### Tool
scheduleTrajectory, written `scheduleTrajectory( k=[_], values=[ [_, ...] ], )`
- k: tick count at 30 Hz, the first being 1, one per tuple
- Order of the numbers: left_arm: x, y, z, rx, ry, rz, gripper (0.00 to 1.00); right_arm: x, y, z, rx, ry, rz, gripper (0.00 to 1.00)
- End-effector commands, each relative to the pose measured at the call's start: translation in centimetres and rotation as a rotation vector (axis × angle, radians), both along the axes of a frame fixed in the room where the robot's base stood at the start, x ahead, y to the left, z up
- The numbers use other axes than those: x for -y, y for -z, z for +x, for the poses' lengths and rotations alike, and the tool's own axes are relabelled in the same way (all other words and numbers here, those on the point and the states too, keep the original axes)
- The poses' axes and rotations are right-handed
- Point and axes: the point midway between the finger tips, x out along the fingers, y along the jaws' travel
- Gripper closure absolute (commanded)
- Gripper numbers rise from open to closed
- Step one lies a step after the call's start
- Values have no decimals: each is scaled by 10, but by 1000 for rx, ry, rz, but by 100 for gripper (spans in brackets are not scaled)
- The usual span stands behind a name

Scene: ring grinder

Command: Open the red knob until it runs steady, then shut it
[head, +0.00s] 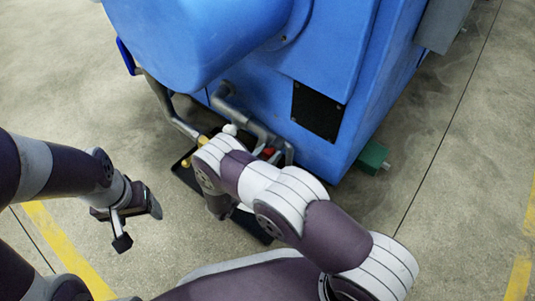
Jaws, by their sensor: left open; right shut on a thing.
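The red knob (268,152) shows as a small red patch low beside the blue machine (300,75), among grey pipes. My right arm hides part of the space around it. The fingers of my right gripper are hidden behind my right arm, so I cannot see whether they touch the knob. My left gripper (138,226) is open and empty, its dark fingers apart, over the floor to the left of the pipes and well away from the knob.
A yellow knob (202,140) and a white ball-shaped handle (230,129) sit near the pipes. A dark tray (187,177) lies on the floor beneath, partly covered by my arm. A green block (372,158) sticks out at the machine's right. The floor beyond it is clear.

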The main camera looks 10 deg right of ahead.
Motion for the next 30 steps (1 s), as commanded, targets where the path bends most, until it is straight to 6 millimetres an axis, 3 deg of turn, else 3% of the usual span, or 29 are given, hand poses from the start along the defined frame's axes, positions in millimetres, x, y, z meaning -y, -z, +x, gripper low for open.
scheduleTrajectory(
  k=[30],
  values=[
    [0, -26, 0, 0, 0, 0, 26, 0, 0, -1, 720, 0, 563, 87]
  ],
)
